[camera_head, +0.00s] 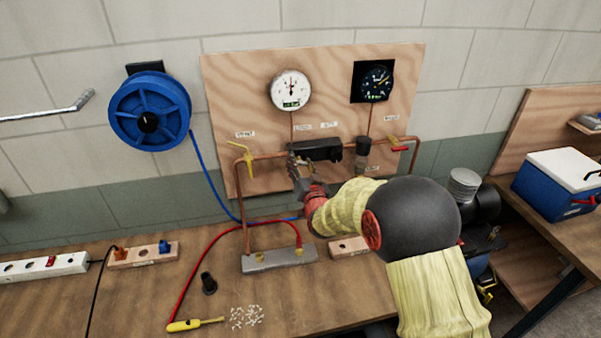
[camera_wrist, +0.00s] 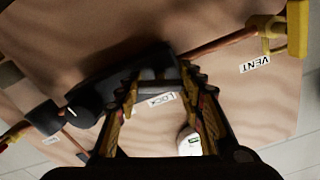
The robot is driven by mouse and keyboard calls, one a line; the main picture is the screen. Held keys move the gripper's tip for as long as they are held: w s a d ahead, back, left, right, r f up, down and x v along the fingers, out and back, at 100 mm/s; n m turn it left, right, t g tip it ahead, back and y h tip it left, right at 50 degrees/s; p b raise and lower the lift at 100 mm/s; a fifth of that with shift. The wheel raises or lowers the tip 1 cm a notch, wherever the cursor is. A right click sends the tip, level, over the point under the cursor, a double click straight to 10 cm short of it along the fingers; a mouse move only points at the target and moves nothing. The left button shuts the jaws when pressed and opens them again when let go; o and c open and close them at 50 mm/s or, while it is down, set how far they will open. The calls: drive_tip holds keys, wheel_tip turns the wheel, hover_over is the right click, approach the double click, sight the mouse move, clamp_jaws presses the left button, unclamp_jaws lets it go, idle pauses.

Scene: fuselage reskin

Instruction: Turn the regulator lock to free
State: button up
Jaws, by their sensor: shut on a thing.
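The regulator is a black block (camera_head: 318,149) on the copper pipe of the wooden panel, below the white-faced gauge. It also shows in the wrist view (camera_wrist: 95,85), where the picture is upside down. My gripper (camera_head: 296,163) is at the block's left end. In the wrist view my gripper (camera_wrist: 160,88) has its fingers on both sides of a short grey bar (camera_wrist: 157,86), which looks like the lock lever, and is shut on it. A LOCK label (camera_wrist: 162,100) shows between the fingers. My fingers partly hide the lever, so its exact angle is unclear.
A yellow valve handle (camera_head: 240,152) is left of the gripper, by the VENT label (camera_wrist: 255,65). A dark knob (camera_head: 363,147) and red handle (camera_head: 401,149) are to the right. A grey manifold (camera_head: 280,259) with a red hose stands on the bench below.

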drive_tip(key=m+b, duration=0.2)
drive_tip(key=b, duration=0.1)
drive_tip(key=m+b, duration=0.1)
drive_tip(key=shift+f+m, duration=0.25)
drive_tip(key=shift+m, duration=0.15)
drive_tip(key=m+b, duration=0.3)
drive_tip(key=b, duration=0.1)
drive_tip(key=m+b, duration=0.3)
drive_tip(key=m, duration=0.1)
drive_tip(key=shift+r+m+b, duration=0.15)
drive_tip(key=shift+m+b, duration=0.95)
drive_tip(key=shift+m, duration=0.4)
drive_tip(key=o, duration=1.2)
drive_tip(key=shift+s+r, duration=0.1)
